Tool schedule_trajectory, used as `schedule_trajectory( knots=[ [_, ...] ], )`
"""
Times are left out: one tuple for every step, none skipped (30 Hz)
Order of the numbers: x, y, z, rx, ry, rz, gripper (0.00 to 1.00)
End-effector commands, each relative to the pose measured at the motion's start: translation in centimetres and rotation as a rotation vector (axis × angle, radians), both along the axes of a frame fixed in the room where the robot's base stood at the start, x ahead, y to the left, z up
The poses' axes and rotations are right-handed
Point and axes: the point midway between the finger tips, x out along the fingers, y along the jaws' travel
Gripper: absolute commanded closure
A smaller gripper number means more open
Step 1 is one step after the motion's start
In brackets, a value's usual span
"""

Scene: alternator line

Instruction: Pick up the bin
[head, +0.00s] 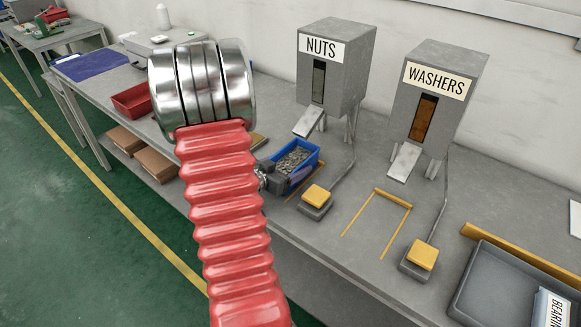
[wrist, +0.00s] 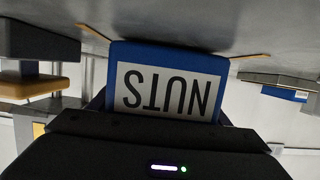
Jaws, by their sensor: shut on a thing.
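The blue bin (head: 315,155) is full of small metal nuts and is in front of the NUTS dispenser in the head view. In the wrist view, which is upside down, the bin's white NUTS label (wrist: 165,92) faces the camera. My gripper (head: 275,178) is at the bin's near side, shut on it. My red arm sleeve hides part of the bench left of the gripper. The bin looks level and at or very close to the bench top; I cannot tell if there is a gap.
The NUTS dispenser (head: 335,70) and its yellow-topped pedal (head: 317,197) are close to the bin. The WASHERS dispenser (head: 433,100) stands to the right, with a second pedal (head: 420,257). A red bin (head: 133,101) is at left. A grey tray (head: 500,290) lies at lower right.

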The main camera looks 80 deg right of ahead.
Motion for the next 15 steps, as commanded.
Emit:
schedule_trajectory(
  knots=[
    [0.0, -0.1, 0.4, -0.005, -0.001, -0.001, 0.73],
    [0.0, -0.1, 0.5, -0.005, -0.001, -0.001, 0.73],
    [0.0, -0.1, 0.8, -0.005, -0.002, -0.001, 0.73],
    [0.0, -0.1, 1.0, -0.005, -0.002, -0.001, 0.73],
    [0.0, -0.1, 1.3, -0.005, -0.002, -0.001, 0.73],
    [0.0, -0.1, 1.6, -0.005, -0.002, -0.001, 0.73],
    [0.0, 0.0, 1.8, -0.004, -0.002, -0.001, 0.73],
    [0.0, -0.1, 2.1, -0.006, -0.003, -0.001, 0.73],
    [0.0, -0.1, 2.6, -0.006, -0.002, -0.001, 0.73],
    [0.0, -0.1, 2.9, -0.006, -0.002, -0.001, 0.73],
    [0.0, -0.1, 3.2, -0.006, -0.002, -0.001, 0.73],
    [0.0, -0.1, 3.6, -0.006, -0.002, -0.001, 0.73],
    [0.3, 0.5, 3.4, -0.004, -0.001, 0.001, 0.73],
    [0.6, 1.0, 3.4, -0.002, 0.000, 0.003, 0.73],
    [0.8, 1.5, 3.3, -0.002, 0.000, 0.004, 0.73]
  ],
)
